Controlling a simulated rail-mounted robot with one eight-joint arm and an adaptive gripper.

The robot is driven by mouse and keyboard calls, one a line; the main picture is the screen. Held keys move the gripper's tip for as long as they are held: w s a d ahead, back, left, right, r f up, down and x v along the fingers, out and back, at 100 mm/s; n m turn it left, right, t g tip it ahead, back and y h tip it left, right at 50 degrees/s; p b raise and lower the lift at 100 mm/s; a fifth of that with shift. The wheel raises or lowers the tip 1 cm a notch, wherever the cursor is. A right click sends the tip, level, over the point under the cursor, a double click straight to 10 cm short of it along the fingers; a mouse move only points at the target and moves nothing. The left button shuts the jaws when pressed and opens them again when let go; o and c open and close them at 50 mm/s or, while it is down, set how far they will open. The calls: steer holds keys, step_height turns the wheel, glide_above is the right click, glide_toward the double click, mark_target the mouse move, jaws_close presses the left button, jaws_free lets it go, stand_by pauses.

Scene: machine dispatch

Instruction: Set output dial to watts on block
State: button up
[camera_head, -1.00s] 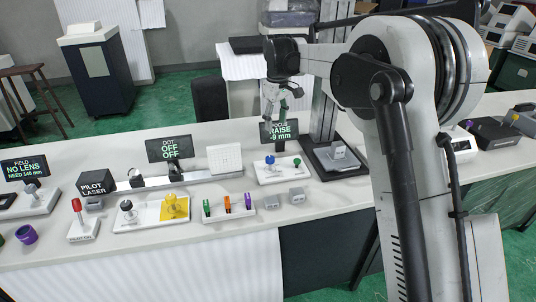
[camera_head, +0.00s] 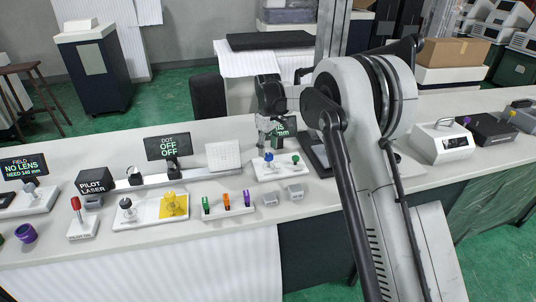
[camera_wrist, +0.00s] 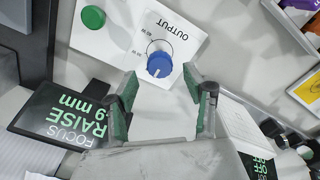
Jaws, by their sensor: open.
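The white block (camera_head: 280,172) stands on the bench, with a blue output dial (camera_head: 268,157) and a green knob (camera_head: 295,159) on top. In the wrist view the block (camera_wrist: 193,40) carries the word OUTPUT and small marks around the blue dial (camera_wrist: 159,65); the marks are too small to read surely. The green knob (camera_wrist: 93,17) shows at upper left there. My gripper (camera_wrist: 161,80) is open and empty, its green-padded fingers spread to either side of the blue dial in the picture. In the head view my gripper (camera_head: 265,142) is above the dial; contact is not visible.
A FOCUS RAISE sign (camera_wrist: 62,117) stands close beside the block, behind it in the head view. A white grid panel (camera_head: 224,156) and a rack of coloured pieces (camera_head: 228,209) are to the left. Two small grey blocks (camera_head: 270,199) sit in front.

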mark_target(269, 154)
steer(key=shift+f, duration=1.5)
steer(key=c, duration=1.1)
steer(key=m+b, duration=0.3)
steer(key=m, duration=0.2)
steer(key=shift+f+m, duration=0.1)
steer(key=shift+m, duration=0.2)
steer(key=m+b, duration=0.1)
steer(key=m, duration=0.5)
steer(key=shift+d+b, duration=0.15)
steer(key=shift+b, duration=0.2)
